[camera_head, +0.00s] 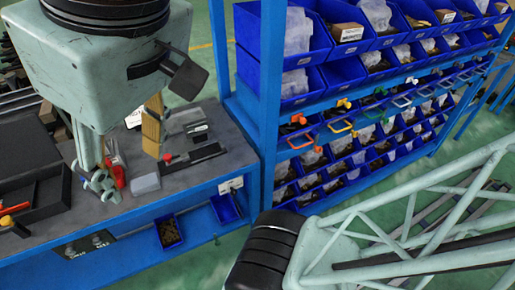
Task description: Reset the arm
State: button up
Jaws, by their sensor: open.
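My gripper (99,181) hangs at the left, over the grey worktop of the workbench (215,181). Its pale green body with a black ring fills the upper left of the view. Its small metal fingers point down and stand open, and I see nothing between them. A red-handled tool (119,176) lies close beside the fingers. The exact height of the fingers over the worktop is hard to tell.
A grey block (146,184), an upright tan piece (152,126) and dark flat tools (195,157) are on the worktop. A black tray (40,190) is at left. A blue rack (270,110) with several bins (345,45) stands right. Green floor (480,150) shows beyond.

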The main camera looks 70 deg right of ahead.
jog(key=shift+s+f+b, duration=0.15)
jog(key=shift+f+b, duration=0.75)
jog(key=shift+f, duration=0.25)
dwell(0.4)
